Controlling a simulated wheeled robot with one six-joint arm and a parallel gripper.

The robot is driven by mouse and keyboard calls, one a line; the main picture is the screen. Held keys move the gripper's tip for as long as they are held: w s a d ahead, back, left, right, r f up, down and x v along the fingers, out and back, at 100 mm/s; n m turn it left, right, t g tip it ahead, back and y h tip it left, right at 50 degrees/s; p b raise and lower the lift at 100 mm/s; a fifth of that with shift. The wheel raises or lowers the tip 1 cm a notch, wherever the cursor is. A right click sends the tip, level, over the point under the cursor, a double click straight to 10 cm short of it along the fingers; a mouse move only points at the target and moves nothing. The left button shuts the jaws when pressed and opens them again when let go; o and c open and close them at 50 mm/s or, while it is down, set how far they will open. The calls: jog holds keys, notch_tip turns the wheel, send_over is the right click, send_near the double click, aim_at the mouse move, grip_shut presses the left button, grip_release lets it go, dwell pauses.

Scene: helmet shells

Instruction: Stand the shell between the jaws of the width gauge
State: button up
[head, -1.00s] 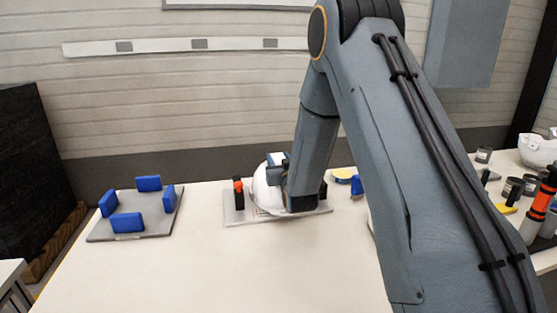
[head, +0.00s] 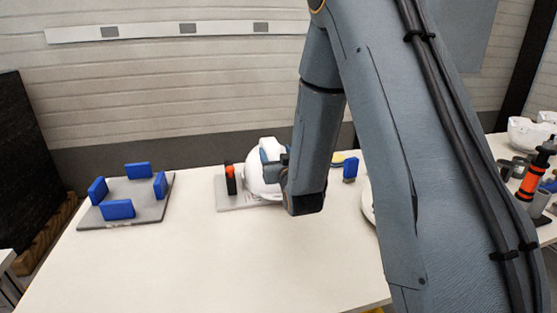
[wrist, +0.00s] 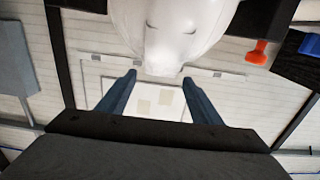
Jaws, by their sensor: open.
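The white helmet shell (head: 256,178) stands on the grey plate of the width gauge (head: 236,206), close to the black left jaw with its orange knob (head: 230,172). My arm hides the gauge's right side in the head view. In the wrist view the shell (wrist: 172,30) fills the top centre, with dark blocks at both sides and the orange knob (wrist: 257,53) at right. My gripper (wrist: 159,77) is open. Its two blue fingers point at the shell's lower edge; whether they touch it I cannot tell. In the head view my gripper (head: 271,164) is at the shell's right side.
A grey plate with several blue blocks (head: 155,211) lies at the left of the table. Another blue block (head: 350,169) and a yellow item stand behind my arm. A side table at right holds a white shell (head: 526,135), cups and an orange-black tool. The front table is clear.

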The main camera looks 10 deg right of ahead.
jog(key=s+f+g, duration=0.2)
jog(key=s+g, duration=0.1)
jog(key=s, duration=0.2)
jog(key=s+f+g, duration=0.3)
jog(key=s, duration=0.2)
jog(key=s+f+g, duration=0.3)
jog(key=s, duration=0.1)
jog(key=shift+s+d+f, duration=0.1)
jog(key=shift+s+d, duration=0.25)
jog(key=shift+s, duration=0.05)
jog(key=s+g, duration=0.1)
jog(key=s, duration=0.1)
jog(key=s+f+g, duration=0.1)
jog(key=s, duration=0.2)
jog(key=s+g, duration=0.1)
jog(key=s, duration=0.1)
jog(key=shift+s+f+g, duration=0.15)
jog(key=shift+s+g, duration=0.15)
jog(key=shift+s, duration=0.05)
jog(key=s+g, duration=0.1)
jog(key=s, duration=0.3)
jog(key=s+g, duration=0.2)
jog(key=s, duration=0.3)
jog(key=s+r+g, duration=0.1)
jog(key=s+g, duration=0.1)
jog(key=s, duration=0.3)
jog(key=shift+a+r, duration=0.1)
jog(key=shift+s, duration=0.2)
jog(key=shift+a+r, duration=0.2)
jog(key=shift+a, duration=0.2)
